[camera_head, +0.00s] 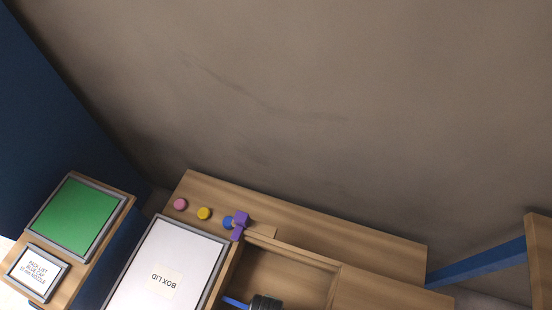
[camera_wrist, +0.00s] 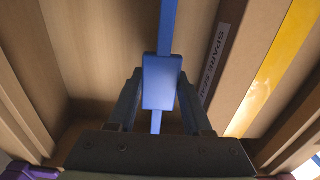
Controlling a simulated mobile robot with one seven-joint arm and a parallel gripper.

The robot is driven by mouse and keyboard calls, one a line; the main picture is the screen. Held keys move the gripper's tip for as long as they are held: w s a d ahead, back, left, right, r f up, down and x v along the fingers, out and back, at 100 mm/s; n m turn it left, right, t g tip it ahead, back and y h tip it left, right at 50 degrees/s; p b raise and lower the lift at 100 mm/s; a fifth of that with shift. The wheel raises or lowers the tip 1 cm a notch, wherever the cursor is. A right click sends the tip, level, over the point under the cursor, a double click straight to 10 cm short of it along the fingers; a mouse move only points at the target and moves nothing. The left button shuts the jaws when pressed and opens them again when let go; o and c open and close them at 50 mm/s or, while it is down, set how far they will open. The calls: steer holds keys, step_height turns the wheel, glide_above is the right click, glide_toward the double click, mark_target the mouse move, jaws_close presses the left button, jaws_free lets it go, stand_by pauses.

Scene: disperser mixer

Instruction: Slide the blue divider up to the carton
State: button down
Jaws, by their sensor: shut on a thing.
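The blue divider (camera_wrist: 168,30) stands on edge in a wooden compartment, with a thicker blue grip block (camera_wrist: 158,82) at its middle. My gripper (camera_wrist: 160,90) is shut on this block, one finger on each side. The carton (camera_wrist: 236,70) is brown, with a label reading "SPARE SEA…", and lies to the right of the divider in the wrist view. A strip of bare wooden floor shows between divider and carton. In the head view my gripper (camera_head: 264,303) is at the bottom edge, with a short piece of the divider (camera_head: 236,302) beside it. The carton cannot be made out there.
The open wooden box (camera_head: 290,258) has raised walls around my gripper. A white panel marked "BOX LID" (camera_head: 165,265) lies to the left. Pink (camera_head: 180,204) and yellow (camera_head: 204,213) caps and a blue and purple part (camera_head: 238,224) sit behind. A yellow strip (camera_wrist: 275,70) runs along the carton.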

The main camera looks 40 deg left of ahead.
steer(key=shift+s+d, duration=0.15)
steer(key=shift+s, duration=0.35)
steer(key=shift+s+d, duration=0.15)
steer(key=shift+s, duration=0.35)
steer(key=shift+c, duration=1.6)
jaws_free()
steer(key=shift+w, duration=0.1)
step_height(320, 180, up, 13)
steer(key=p, duration=0.2)
